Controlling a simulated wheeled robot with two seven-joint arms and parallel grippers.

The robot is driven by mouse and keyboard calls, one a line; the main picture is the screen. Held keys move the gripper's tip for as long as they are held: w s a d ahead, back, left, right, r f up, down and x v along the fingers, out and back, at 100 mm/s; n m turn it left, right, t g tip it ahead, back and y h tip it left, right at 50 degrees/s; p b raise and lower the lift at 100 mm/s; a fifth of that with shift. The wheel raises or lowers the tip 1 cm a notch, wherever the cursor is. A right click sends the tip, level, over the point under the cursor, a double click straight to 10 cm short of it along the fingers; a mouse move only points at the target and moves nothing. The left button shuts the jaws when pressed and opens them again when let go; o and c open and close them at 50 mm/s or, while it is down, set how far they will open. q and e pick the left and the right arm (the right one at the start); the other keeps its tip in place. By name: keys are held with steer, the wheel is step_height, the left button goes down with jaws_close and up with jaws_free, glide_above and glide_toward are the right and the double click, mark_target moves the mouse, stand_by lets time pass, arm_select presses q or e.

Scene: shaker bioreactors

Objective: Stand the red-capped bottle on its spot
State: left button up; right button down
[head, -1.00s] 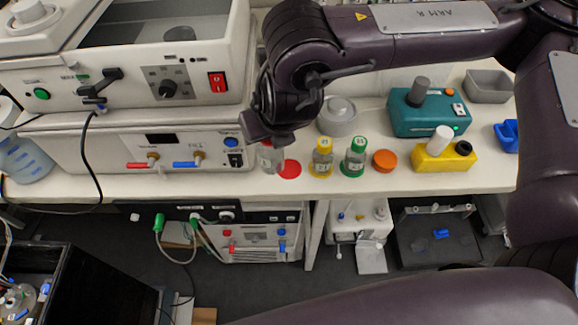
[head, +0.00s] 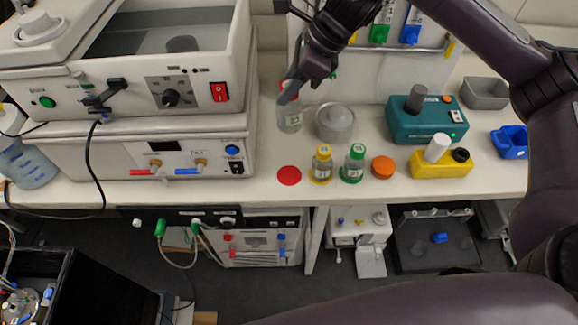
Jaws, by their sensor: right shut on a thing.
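The red-capped bottle (head: 290,117) is clear with a pale label, and my right gripper (head: 289,92) is shut on it near its cap. The bottle is close to upright, behind the red spot; I cannot tell whether its base touches the bench. The round red spot (head: 289,176) lies bare on the bench near the front edge. My left gripper is not in view.
A grey round pot (head: 334,121) stands right of the held bottle. The shaker unit (head: 160,150) bounds the left side. An orange disc (head: 383,167), a yellow block (head: 440,165) and a teal device (head: 428,122) are to the right. The bench is clear between the held bottle and the red spot.

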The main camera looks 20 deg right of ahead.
step_height(320, 180, down, 20)
steer(key=p, duration=0.1)
steer(key=shift+r, duration=0.25)
steer(key=c, duration=1)
jaws_free()
steer(key=b+v, duration=0.1)
steer(key=v, duration=1.1)
steer(key=shift+b, duration=0.4)
